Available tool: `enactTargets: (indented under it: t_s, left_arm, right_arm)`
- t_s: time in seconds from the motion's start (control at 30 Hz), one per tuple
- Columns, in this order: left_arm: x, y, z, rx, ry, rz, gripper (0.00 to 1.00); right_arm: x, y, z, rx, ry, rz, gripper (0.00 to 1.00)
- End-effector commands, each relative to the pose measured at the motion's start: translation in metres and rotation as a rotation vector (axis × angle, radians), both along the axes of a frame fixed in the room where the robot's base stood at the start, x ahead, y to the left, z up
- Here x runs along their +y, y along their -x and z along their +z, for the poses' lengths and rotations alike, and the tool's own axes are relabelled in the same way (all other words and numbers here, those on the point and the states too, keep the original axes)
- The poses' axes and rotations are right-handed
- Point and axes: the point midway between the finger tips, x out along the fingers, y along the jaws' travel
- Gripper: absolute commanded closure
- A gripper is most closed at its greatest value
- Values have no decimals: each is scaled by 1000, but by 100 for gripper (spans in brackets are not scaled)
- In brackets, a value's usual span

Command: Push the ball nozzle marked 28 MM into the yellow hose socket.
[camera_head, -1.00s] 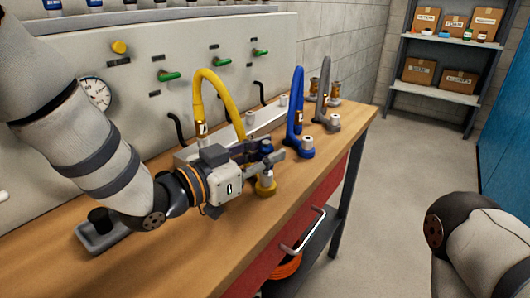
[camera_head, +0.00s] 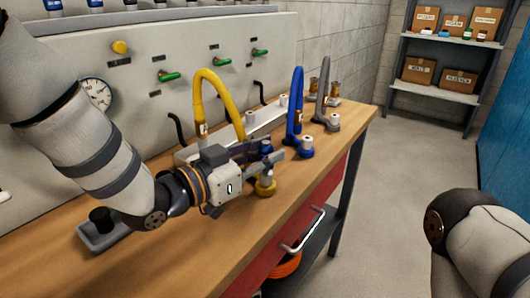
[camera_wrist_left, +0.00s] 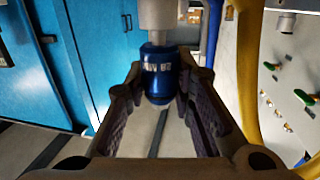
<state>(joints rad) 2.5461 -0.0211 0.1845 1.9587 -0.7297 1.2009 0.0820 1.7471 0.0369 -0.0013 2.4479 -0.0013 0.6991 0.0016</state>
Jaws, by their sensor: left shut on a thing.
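My left gripper (camera_head: 266,158) is shut on a nozzle with a dark blue body (camera_head: 266,145), above the workbench. In the left wrist view the blue body (camera_wrist_left: 158,78) sits between the pads of my left gripper (camera_wrist_left: 160,105); its pale marking is too blurred to read. A pale metal part (camera_wrist_left: 158,14) adjoins the blue body there. In the head view the nozzle is roughly upright over the yellow hose socket (camera_head: 265,189) on the bench. The fingers partly hide where they meet, so I cannot tell how deep the nozzle sits. My right gripper is out of view.
The yellow hose (camera_head: 221,84) arches behind my left gripper. A blue hose socket (camera_head: 306,151) and a grey one (camera_head: 331,124) stand farther along the bench (camera_head: 215,245). The front bench strip is clear.

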Motion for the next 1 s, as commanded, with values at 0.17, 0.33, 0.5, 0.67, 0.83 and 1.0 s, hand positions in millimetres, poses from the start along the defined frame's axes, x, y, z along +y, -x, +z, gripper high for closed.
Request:
enactTargets:
  t_s: [0.17, 0.33, 0.5, 0.67, 0.83, 1.0]
  left_arm:
    - [0, 0, -4, 1, 1, 0, 100]
    - [0, 0, -7, 1, 1, 0, 100]
    - [0, 0, -11, 1, 0, 0, 100]
    - [0, 0, -16, 4, -2, 0, 100]
    - [0, 1, -23, 11, -4, 0, 100]
    - [0, 2, -29, 18, -8, -1, 100]
  right_arm:
    - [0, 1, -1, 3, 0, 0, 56]
    - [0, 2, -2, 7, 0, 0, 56]
    - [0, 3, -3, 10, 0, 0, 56]
    - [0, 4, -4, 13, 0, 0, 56]
    - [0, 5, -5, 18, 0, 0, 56]
    - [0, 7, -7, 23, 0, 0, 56]
